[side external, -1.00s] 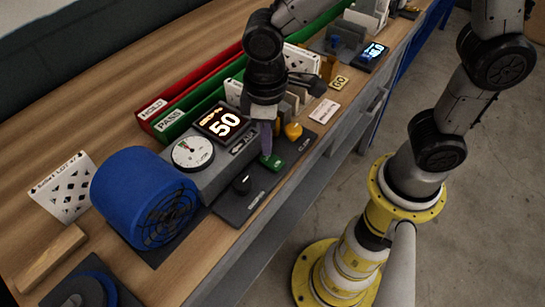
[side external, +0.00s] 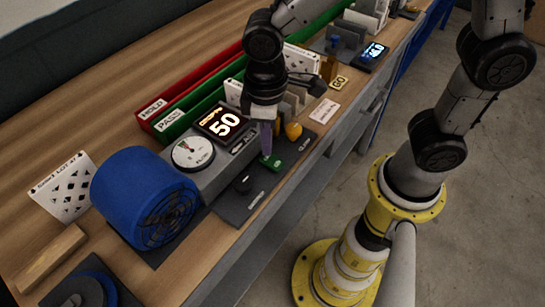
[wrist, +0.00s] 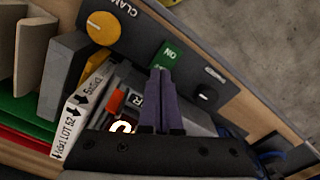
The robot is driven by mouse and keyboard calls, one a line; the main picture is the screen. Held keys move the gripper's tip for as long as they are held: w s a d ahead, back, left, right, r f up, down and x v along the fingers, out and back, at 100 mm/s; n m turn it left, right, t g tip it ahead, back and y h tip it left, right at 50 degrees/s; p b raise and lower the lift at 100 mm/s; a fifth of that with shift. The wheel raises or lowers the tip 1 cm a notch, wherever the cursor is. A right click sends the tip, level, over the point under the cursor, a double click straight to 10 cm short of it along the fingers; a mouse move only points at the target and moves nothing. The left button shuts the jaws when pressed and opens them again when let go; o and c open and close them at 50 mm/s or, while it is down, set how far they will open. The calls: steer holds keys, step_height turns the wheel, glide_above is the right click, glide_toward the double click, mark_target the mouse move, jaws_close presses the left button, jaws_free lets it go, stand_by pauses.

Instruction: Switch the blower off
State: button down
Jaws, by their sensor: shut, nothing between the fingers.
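The blower (side external: 142,195) is a blue drum with a dark grille on the left of the bench in the side view. A green switch (side external: 275,164) sits on a dark panel to its right. The switch also shows in the wrist view (wrist: 167,52), with "ON" readable on its far end; its near end is partly hidden by my fingers. My gripper (side external: 266,152) is shut and empty, its purple fingers pointing down at the switch. In the wrist view the fingertips (wrist: 161,73) overlap the switch's near edge. I cannot tell whether they touch it.
A black knob (side external: 242,184) and a yellow knob (side external: 293,131) flank the switch. Red (side external: 192,88) and green trays lie further back. The bench's front edge is close by.

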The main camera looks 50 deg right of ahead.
steer(key=shift+f, duration=0.95)
stand_by(0.5)
steer(key=shift+r, duration=3.55)
